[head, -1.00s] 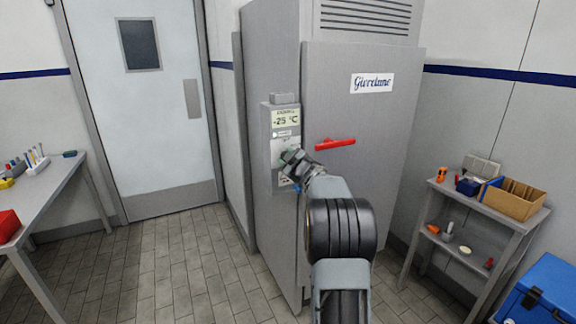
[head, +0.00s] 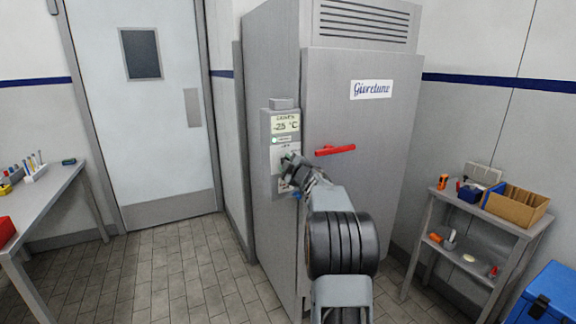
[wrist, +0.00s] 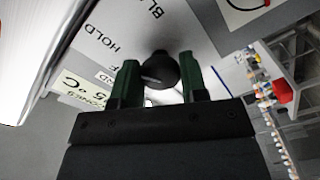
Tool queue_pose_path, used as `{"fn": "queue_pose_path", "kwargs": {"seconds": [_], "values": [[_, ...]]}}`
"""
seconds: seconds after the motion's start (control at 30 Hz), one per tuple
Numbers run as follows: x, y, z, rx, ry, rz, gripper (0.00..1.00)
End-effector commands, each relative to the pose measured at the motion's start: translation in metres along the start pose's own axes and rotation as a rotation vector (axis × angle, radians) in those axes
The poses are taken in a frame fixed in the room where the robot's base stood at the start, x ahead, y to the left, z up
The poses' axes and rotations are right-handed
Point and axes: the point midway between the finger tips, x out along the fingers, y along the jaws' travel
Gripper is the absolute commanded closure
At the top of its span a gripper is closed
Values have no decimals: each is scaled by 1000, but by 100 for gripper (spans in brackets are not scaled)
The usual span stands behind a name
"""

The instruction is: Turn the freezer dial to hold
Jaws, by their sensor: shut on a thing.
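The dial (wrist: 159,70) is a round black knob on the pale control panel in the wrist view. The word HOLD is printed to its upper left, with part of another label starting "BLA" above. My gripper (wrist: 161,79) has its two green fingers on either side of the dial and is shut on it. Which label the dial points at is not clear. In the head view my gripper (head: 290,161) is at the control panel (head: 268,148) on the grey freezer (head: 361,190), and it hides the dial. The display (head: 285,124) above reads about -25 °C.
A red handle (head: 335,150) sticks out of the freezer door just right of my gripper. A shelf (head: 480,222) with boxes and a blue cooler (head: 545,295) stand at the right. A bench (head: 50,200) is at the left. The tiled floor between is clear.

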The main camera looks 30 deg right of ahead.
Motion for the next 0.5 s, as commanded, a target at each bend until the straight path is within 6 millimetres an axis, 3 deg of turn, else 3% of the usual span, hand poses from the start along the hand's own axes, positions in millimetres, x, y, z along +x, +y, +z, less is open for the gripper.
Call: {"fn": "queue_pose_path", "kwargs": {"seconds": [0.1, 0.13, 0.2, 0.37, 0.5], "values": [[0, 0, 0, 1, 0, -1, 84], [0, 0, 0, 1, 0, -1, 59], [0, 0, 0, 1, 0, -1, 52], [0, 0, 0, 1, 0, 0, 37], [0, 0, 0, 1, 0, 0, 35]]}}
